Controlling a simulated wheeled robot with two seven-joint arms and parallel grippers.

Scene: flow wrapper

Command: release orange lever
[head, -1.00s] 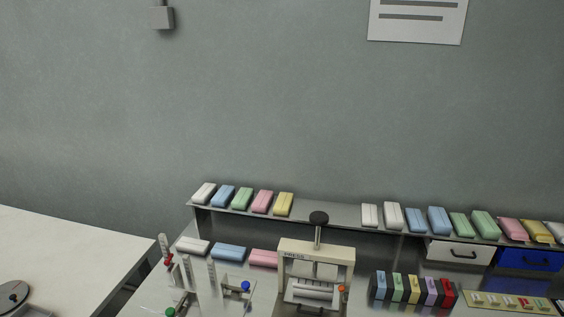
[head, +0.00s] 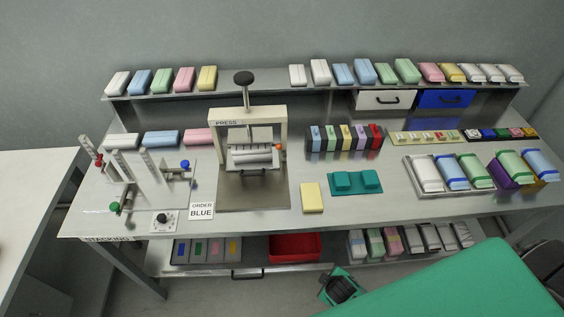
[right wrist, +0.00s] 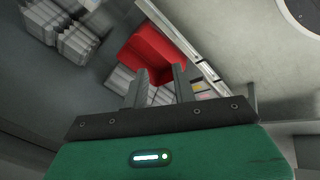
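The orange lever (head: 278,147) is a small orange knob on the right side of the cream press (head: 281,116). The press stands on the table and has a black knob on top and a white roller-like part in its opening. My right gripper (right wrist: 160,78) has its two grey fingers apart with nothing between them. In the head view, green and black parts of my right arm show low, in front of the table edge, well away from the lever. My left gripper is in neither view.
The table (head: 335,215) holds a yellow block (head: 312,197), a teal fixture (head: 356,182), a tray of coloured packs (head: 410,186) and a post stand (head: 150,190). A card (head: 201,210) reads "ORDER BLUE". A red bin (head: 294,247) sits on the lower shelf.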

